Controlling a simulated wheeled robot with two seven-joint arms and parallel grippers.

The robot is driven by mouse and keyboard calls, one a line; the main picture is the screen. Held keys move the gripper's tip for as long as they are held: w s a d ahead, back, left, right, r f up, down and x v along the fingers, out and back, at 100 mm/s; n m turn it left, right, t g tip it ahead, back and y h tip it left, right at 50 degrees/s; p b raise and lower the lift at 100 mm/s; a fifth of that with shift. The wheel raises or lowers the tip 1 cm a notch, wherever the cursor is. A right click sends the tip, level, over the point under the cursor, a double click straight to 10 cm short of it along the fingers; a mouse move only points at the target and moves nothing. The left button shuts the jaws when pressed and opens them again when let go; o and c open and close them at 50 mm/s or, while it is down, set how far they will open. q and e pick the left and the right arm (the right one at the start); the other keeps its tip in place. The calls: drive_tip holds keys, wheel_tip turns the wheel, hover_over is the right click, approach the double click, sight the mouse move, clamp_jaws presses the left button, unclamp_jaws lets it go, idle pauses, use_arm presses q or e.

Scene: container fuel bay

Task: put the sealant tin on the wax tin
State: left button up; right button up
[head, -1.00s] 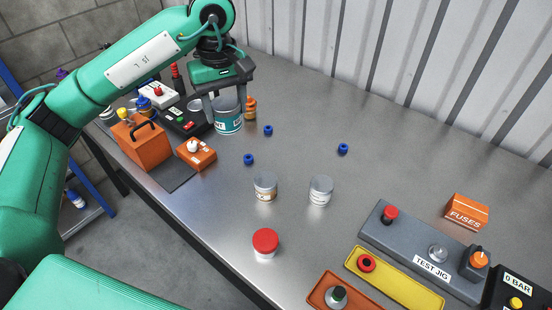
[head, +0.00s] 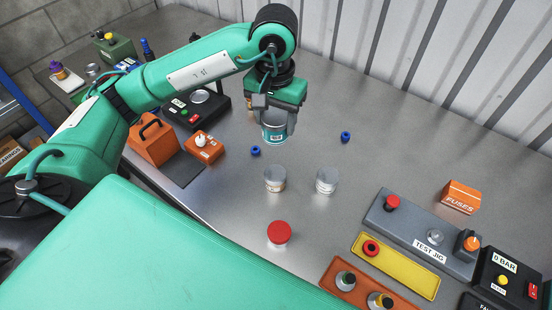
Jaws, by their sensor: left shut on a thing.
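My left gripper (head: 277,117) is shut on a teal-and-white tin with a grey lid, the sealant tin (head: 274,129). It holds the tin upright, apparently above the bench, behind two smaller grey-lidded tins. The left small tin (head: 275,181) has a brownish band on its label. The right small tin (head: 326,183) has a pale label. I cannot read either label, so I cannot tell which one is the wax tin. Both stand upright with bare lids. My right gripper is not in view.
A red-lidded pot (head: 279,234) stands in front of the small tins. Blue caps (head: 346,137) lie on the bench. The test jig (head: 424,234), a yellow tray (head: 396,267) and a fuses box (head: 461,197) are at the right. An orange case (head: 152,143) is at the left.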

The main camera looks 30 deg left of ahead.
use_arm(q)
wheel_tip(320, 180, down, 15)
drive_tip(key=p, duration=0.4)
drive_tip(key=shift+f, duration=0.1)
drive_tip(key=shift+f+b, duration=0.1)
drive_tip(key=shift+b, duration=0.2)
drive_tip(key=o, duration=1.1)
